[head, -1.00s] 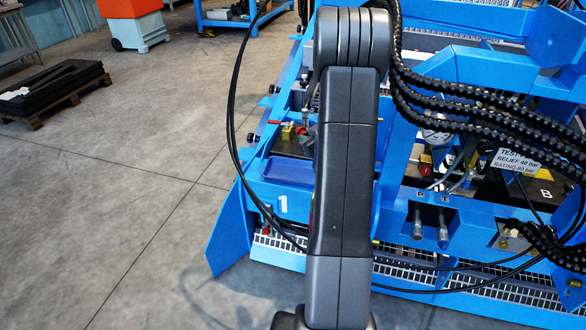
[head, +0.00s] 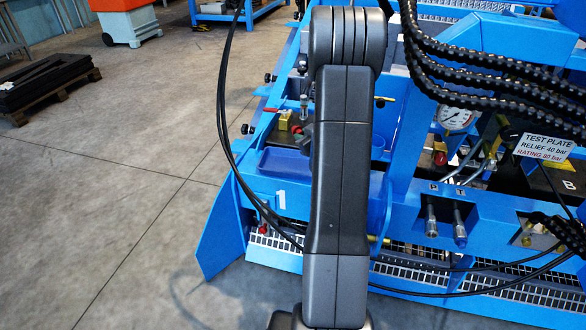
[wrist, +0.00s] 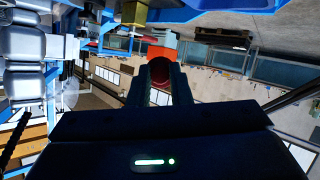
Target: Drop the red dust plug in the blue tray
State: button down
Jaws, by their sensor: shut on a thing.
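The blue tray (head: 284,161) is a shallow recess on the blue rig in the head view, just left of my arm and partly covered by it. My gripper (wrist: 159,74) shows in the wrist view, its two dark fingers shut on the red dust plug (wrist: 160,72). The plug is a dark red, shaded round shape between the fingertips. I cannot tell the plug's height over the tray.
A brass valve (head: 285,120) with a red lever stands behind the tray. A pressure gauge (head: 455,118) and a test plate sign (head: 547,146) are at the right. Black hoses cross the upper right. A pallet (head: 45,85) lies on open floor at the left.

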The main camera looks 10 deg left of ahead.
jog(key=shift+f+b, duration=1.95)
jog(key=shift+f, duration=0.8)
jog(key=c, duration=1.3)
grip_release()
jog(key=shift+o, duration=0.2)
notch_tip(320, 180, up, 10)
jog(key=p, duration=0.4)
